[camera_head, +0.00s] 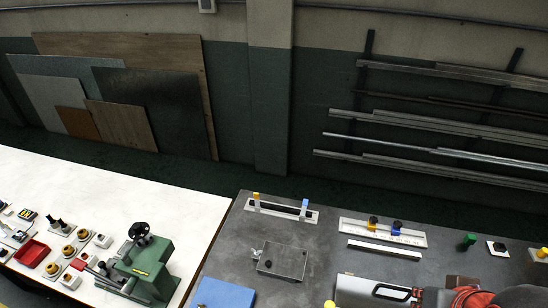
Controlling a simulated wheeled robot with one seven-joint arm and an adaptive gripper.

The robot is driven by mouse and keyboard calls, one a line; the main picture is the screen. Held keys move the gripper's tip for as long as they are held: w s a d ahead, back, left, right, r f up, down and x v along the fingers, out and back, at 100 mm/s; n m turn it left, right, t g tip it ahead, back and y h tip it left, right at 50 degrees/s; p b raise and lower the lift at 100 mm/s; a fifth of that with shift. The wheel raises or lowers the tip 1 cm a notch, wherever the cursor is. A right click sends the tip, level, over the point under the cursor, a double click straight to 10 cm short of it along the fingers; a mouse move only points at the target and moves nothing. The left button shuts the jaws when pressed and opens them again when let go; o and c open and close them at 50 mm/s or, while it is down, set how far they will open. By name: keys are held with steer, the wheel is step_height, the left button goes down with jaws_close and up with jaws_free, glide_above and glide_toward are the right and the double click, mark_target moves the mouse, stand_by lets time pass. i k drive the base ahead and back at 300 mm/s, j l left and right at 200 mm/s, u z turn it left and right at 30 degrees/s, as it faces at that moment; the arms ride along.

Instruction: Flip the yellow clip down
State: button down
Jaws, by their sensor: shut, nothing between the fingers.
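A small upright yellow clip (256,197) stands at the left end of a pale mounting plate (313,216) near the back edge of the dark table. A blue clip (305,203) stands at its right end, and a dark bar (280,208) runs between them. Both clips look upright. A second plate to the right carries another yellow piece (373,222) and a blue piece (397,226). Which yellow piece the task names I cannot tell for sure. I cannot make out my gripper's fingers in this view.
A grey box (283,262), a white bar (384,249) and a blue block (223,292) lie in front of the plates. A pale case (372,290) and red and black parts crowd the lower right. A green press (150,265) stands on the white table left.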

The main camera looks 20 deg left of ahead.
mark_target(256, 196)
steer(key=j+u, duration=0.1)
steer(key=u, duration=0.6)
steer(key=j+u, duration=0.15)
steer(key=u, duration=0.2)
steer(key=i+j+z, duration=0.1)
steer(key=z, duration=0.3)
steer(key=j+z, duration=0.5)
steer(key=z, duration=0.25)
steer(key=i, duration=0.05)
